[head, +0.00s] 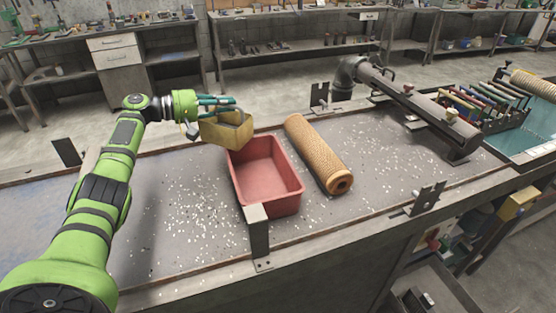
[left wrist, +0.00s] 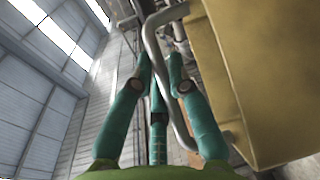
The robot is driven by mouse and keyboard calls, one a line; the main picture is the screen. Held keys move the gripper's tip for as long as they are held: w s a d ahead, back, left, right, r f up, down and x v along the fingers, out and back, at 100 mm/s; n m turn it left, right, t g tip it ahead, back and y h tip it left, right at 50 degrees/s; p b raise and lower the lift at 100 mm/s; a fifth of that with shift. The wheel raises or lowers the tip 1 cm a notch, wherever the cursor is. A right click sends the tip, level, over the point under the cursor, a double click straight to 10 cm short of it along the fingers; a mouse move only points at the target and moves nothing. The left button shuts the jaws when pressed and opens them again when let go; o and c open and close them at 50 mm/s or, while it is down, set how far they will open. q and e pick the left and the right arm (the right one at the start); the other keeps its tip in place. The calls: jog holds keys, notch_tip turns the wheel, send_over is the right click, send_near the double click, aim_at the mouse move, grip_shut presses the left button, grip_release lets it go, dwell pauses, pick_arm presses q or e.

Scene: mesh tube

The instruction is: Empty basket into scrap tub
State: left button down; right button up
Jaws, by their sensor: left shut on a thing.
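The yellow basket (head: 226,131) hangs in the air at the back left corner of the red scrap tub (head: 266,170), and it hides part of that corner. My left gripper (head: 222,103) is at the basket's far upper side. In the left wrist view, my teal fingers (left wrist: 160,75) are closed around a bent metal handle (left wrist: 158,55), and the basket's yellow wall (left wrist: 265,80) fills the right side. The basket's contents cannot be made out. The visible inside of the tub looks empty. My right gripper is not in view.
A tan mesh tube (head: 318,153) lies just right of the tub. A dark metal pipe fixture (head: 415,98) and a rack of tools (head: 480,105) are farther right. A metal bracket (head: 258,232) stands at the bench's front edge. Pale bits litter the bench (head: 180,210).

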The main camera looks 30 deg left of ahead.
pick_arm(q)
jog(key=shift+w, duration=0.1)
jog(key=shift+s+a+r, duration=0.1)
jog(key=shift+s+r, duration=0.1)
jog(key=shift+r+p, duration=0.1)
jog(key=shift+p, duration=0.3)
jog(key=s+d+r+m+y+p, duration=0.1)
jog(key=s+d+m+y+p, duration=0.1)
jog(key=d+m+p, duration=0.3)
jog(key=shift+s+d+r+m+p, duration=0.3)
jog(key=shift+s+d+r, duration=0.05)
jog(key=shift+d+r, duration=0.05)
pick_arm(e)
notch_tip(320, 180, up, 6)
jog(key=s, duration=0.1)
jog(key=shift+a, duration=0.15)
pick_arm(q)
jog(key=shift+s+d, duration=0.2)
jog(key=shift+d, duration=0.15)
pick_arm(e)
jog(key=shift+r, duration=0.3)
